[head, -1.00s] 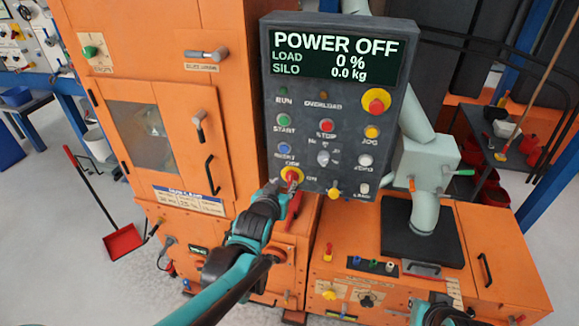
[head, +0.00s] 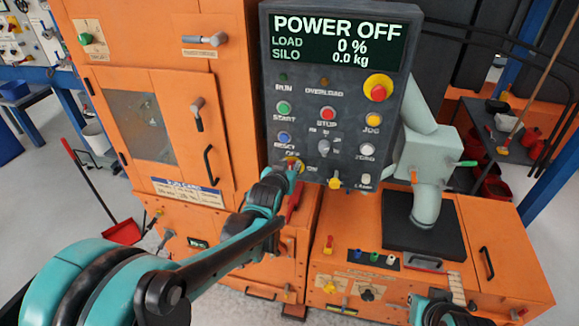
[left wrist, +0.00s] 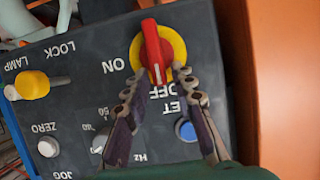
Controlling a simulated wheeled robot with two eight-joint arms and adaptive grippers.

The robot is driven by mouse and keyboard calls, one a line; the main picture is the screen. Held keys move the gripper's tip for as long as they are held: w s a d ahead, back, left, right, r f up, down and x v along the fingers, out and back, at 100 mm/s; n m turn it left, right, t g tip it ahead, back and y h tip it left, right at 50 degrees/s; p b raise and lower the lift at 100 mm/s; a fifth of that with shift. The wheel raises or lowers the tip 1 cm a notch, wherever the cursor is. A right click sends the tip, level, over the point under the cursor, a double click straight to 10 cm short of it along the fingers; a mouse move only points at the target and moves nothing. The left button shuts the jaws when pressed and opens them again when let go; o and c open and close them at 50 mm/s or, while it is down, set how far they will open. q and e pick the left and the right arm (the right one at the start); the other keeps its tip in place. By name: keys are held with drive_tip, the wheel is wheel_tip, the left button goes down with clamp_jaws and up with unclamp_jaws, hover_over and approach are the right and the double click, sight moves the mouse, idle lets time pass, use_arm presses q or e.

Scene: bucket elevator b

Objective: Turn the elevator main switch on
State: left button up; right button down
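The main switch is a red handle on a yellow disc (left wrist: 158,52), low on the grey control panel (left wrist: 75,100). In the left wrist view the handle's white mark points toward OFF; ON is printed to the left. In the head view the switch (head: 294,163) is partly hidden by my left gripper (head: 284,172). The left wrist view shows this gripper (left wrist: 155,78) open, its fingertips on either side of the handle's lower end; contact cannot be told. The display (head: 340,42) reads POWER OFF. My right gripper (head: 440,312) shows only partly at the bottom edge.
An orange cabinet (head: 235,90) stands left of the panel. A grey-green pipe and housing (head: 425,155) stand to the right.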

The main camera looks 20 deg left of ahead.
sight(301, 176)
use_arm(q)
clamp_jaws()
drive_tip(key=shift+d, duration=0.15)
drive_tip(key=d+m+y+b, duration=0.1)
drive_tip(key=m+y, duration=0.1)
drive_tip(key=m, duration=0.1)
drive_tip(key=d+f+m+t+y+b, duration=0.1)
drive_tip(key=m+y+b, duration=0.1)
drive_tip(key=m, duration=0.1)
drive_tip(key=d+f+m+y+b, duration=0.1)
drive_tip(key=m+y+b, duration=0.1)
drive_tip(key=m, duration=0.1)
drive_tip(key=shift+f, duration=0.2)
drive_tip(key=m+b, duration=0.1)
drive_tip(key=m, duration=0.1)
drive_tip(key=f+m+t+b, duration=0.1)
drive_tip(key=m+b, duration=0.1)
drive_tip(key=shift+d+t+y, duration=0.1)
drive_tip(key=shift+t+y, duration=0.2)
drive_tip(key=shift+y, duration=0.1)
drive_tip(key=shift+m, duration=0.3)
